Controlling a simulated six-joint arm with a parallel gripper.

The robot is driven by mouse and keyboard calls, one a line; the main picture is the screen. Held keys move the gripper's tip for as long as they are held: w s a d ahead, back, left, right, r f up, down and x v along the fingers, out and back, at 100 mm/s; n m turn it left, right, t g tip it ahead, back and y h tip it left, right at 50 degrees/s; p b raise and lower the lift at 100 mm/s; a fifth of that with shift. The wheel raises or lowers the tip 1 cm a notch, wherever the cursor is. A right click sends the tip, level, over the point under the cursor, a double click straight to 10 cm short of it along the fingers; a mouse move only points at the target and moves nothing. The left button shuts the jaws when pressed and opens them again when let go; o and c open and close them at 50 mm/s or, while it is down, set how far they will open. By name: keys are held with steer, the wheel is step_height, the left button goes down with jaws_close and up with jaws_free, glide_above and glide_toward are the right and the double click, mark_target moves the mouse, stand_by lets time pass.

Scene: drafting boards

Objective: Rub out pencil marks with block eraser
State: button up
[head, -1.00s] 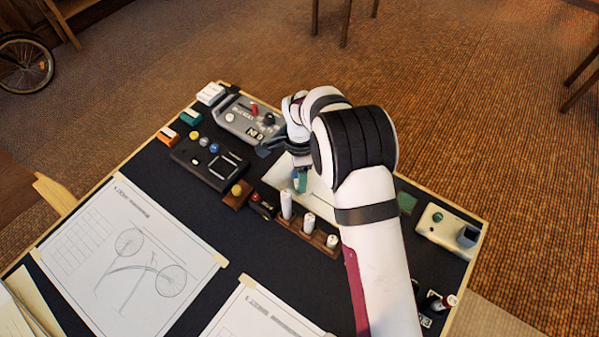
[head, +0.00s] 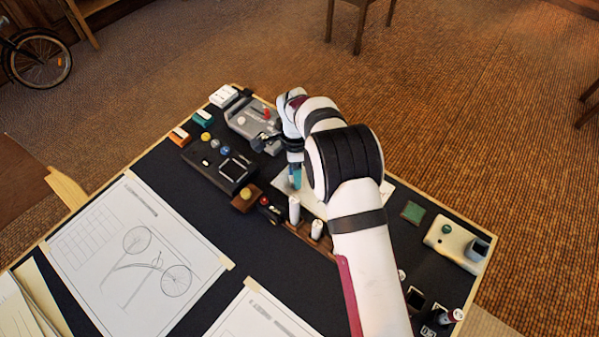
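My gripper (head: 292,166) is over the back half of the dark board, pointing down. It appears shut on a small teal-and-blue block eraser (head: 296,179). The block's lower end is at a white sheet (head: 391,188); I cannot tell whether it touches. My forearm covers much of that sheet, and no pencil marks can be made out on its visible parts.
A grey device (head: 250,122) and a black box (head: 222,165) stand left of my gripper. A wooden rack with white cylinders (head: 316,230) is just in front. A cream device (head: 457,243) is at the right. Taped bicycle drawings (head: 140,265) cover the front left.

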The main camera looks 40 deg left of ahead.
steer(key=shift+a, duration=0.9)
steer(key=shift+d, duration=3)
step_height(320, 180, up, 7)
steer(key=shift+r, duration=0.1)
